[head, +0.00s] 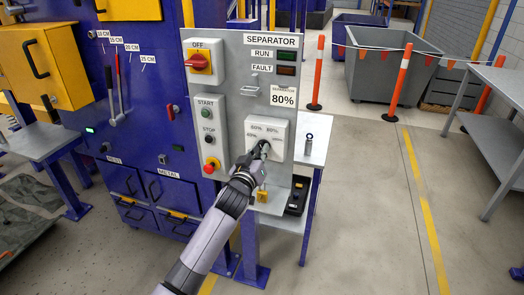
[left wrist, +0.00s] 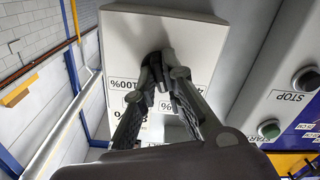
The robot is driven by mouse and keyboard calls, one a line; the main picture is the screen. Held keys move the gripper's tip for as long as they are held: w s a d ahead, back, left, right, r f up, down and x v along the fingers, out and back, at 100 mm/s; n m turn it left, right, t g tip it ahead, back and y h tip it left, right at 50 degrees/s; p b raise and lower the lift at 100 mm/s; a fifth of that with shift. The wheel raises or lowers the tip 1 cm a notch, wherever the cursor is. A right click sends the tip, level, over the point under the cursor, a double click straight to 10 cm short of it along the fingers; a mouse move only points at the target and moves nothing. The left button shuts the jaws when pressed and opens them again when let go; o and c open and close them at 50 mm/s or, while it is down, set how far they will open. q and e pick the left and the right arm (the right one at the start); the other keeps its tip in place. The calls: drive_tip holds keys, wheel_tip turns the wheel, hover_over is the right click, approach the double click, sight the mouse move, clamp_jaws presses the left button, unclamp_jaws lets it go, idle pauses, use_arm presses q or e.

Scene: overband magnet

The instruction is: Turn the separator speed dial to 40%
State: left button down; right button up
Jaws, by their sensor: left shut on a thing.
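The separator speed dial's pale box (head: 281,146) is on the grey separator panel (head: 230,82), with 60% and 80% labels readable above the knob. My left gripper (head: 260,151) reaches it from below and is shut on the dark dial knob (head: 265,145), which it mostly hides. In the left wrist view both fingers (left wrist: 161,82) close around the knob against the white box face (left wrist: 128,45), where a 100% label shows. The knob's pointer direction cannot be told. The speed sign (head: 283,97) above the dial reads 80%. My right gripper is not in view.
Left of the dial are a START button (head: 206,114), a STOP button (head: 208,139) and a red emergency button (head: 211,165). A red OFF switch (head: 199,62) sits above. A small table (head: 316,150) stands right of the panel. Open floor lies to the right.

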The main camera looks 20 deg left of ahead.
use_arm(q)
drive_tip(key=n, duration=0.2)
drive_tip(key=shift+n+p, duration=0.4)
drive_tip(key=n+p, duration=0.1)
drive_tip(key=n, duration=0.1)
drive_tip(key=shift+n, duration=0.4)
